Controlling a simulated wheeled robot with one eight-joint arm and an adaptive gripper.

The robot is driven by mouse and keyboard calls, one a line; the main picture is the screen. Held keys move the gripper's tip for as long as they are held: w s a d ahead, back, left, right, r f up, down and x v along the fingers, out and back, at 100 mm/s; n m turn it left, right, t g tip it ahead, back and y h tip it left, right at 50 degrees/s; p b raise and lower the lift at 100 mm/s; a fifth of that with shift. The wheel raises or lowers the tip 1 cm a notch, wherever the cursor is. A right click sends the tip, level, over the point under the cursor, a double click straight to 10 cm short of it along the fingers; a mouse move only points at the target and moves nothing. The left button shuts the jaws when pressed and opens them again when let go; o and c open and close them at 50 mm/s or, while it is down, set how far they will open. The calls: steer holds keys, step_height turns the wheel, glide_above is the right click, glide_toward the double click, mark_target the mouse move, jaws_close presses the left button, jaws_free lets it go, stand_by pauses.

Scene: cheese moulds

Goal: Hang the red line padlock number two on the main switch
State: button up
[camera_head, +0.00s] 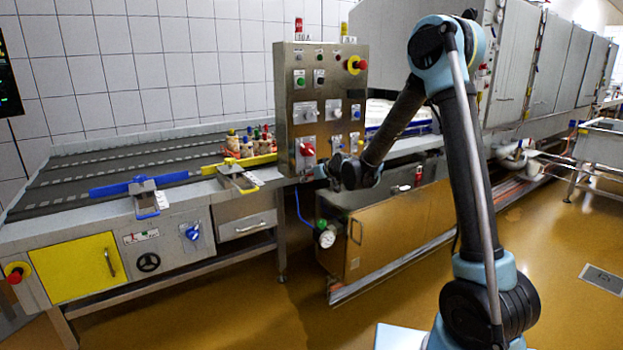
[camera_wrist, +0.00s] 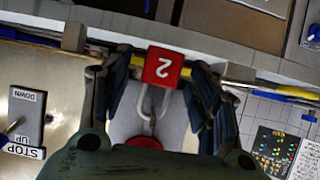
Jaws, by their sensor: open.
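The red padlock (camera_wrist: 163,68) marked 2 shows upside down in the wrist view, its metal shackle pointing towards a red part of the main switch (camera_wrist: 140,143). The shackle meets or passes that part; I cannot tell exactly how they join. My gripper (camera_wrist: 156,92) is open, with a dark finger on each side of the padlock and gaps between. In the head view the main switch (camera_head: 306,149) is the red handle on a pale plate low on the steel control panel. My gripper (camera_head: 324,171) is just below and right of it; the padlock is not clear there.
The steel control panel (camera_head: 335,90) carries several buttons and a red emergency stop (camera_head: 356,65). A conveyor (camera_head: 110,165) with blue and yellow guides lies left. A steel cabinet (camera_head: 400,225) stands below the panel. The floor in front is clear.

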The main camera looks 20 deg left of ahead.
steer(key=v, duration=1.1)
steer(key=s+d+m+g+h, duration=0.15)
steer(key=s+d, duration=0.25)
steer(key=d, duration=0.5)
steer(key=s+d+m+h, duration=0.15)
steer(key=s+d, duration=0.25)
steer(key=d, duration=0.5)
steer(key=s+d+m+g+h, duration=0.1)
steer(key=s+d+h, duration=0.1)
steer(key=s+d, duration=0.5)
steer(key=s+d+f+m+g+h, duration=0.2)
steer(key=s+d+f, duration=0.2)
steer(key=s+d, duration=0.5)
steer(key=s+d+f+m+g+h, duration=0.1)
steer(key=s+d+f, duration=0.4)
steer(key=s+d, duration=0.5)
steer(key=s+m+h, duration=0.1)
steer(key=m, duration=0.1)
steer(key=shift+s+d+m+g, duration=0.3)
steer(key=shift+s+g, duration=0.05)
steer(key=shift+f, duration=0.1)
steer(key=shift+w+f, duration=0.2)
steer(key=shift+w, duration=0.25)
